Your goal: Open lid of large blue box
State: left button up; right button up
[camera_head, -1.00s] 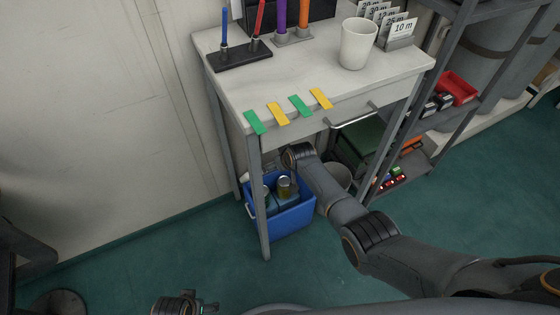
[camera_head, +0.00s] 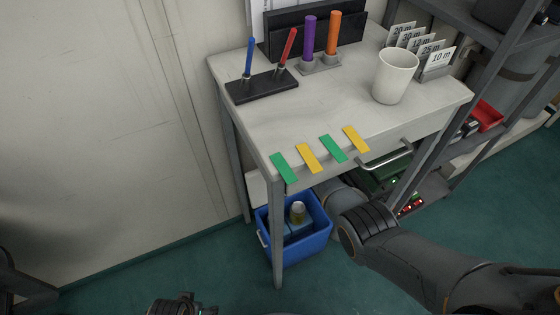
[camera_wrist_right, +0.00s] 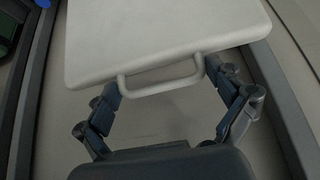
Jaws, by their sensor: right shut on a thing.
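The blue box (camera_head: 307,244) stands on the floor under the table, behind its front leg. Its top is open, and a can (camera_head: 297,212) shows inside. In the right wrist view, a white lid-like panel (camera_wrist_right: 160,30) with a U-shaped handle (camera_wrist_right: 160,84) fills the top. My right gripper (camera_wrist_right: 163,80) is shut on this handle, one finger at each side. In the head view my right arm reaches under the table and hides that gripper. A pale panel edge (camera_head: 257,187) shows left of the table leg. My left gripper (camera_head: 182,302) is cut off at the bottom edge.
The table (camera_head: 310,118) carries a pen stand (camera_head: 262,86), a white cup (camera_head: 395,76), colored tags (camera_head: 333,149) and number cards (camera_head: 437,60). A grey shelf rack (camera_head: 470,85) stands at the right. The floor at the front left is clear.

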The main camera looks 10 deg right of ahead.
pick_arm(q)
jog(key=shift+w+r, duration=0.15)
jog(key=shift+r, duration=0.1)
pick_arm(e)
jog(key=shift+w+a+r, duration=0.15)
jog(key=shift+w+r, duration=0.2)
jog(key=shift+w, duration=0.05)
jog(key=o, duration=1.3)
jog(key=shift+o, duration=0.2)
jog(key=shift+s, duration=0.1)
jog(key=shift+f, duration=0.15)
jog(key=shift+s, duration=0.15)
jog(key=s+d+r, duration=0.2)
jog(key=s, duration=0.5)
jog(key=s+d+r, duration=0.2)
jog(key=s, duration=0.5)
jog(key=shift+d, duration=0.35)
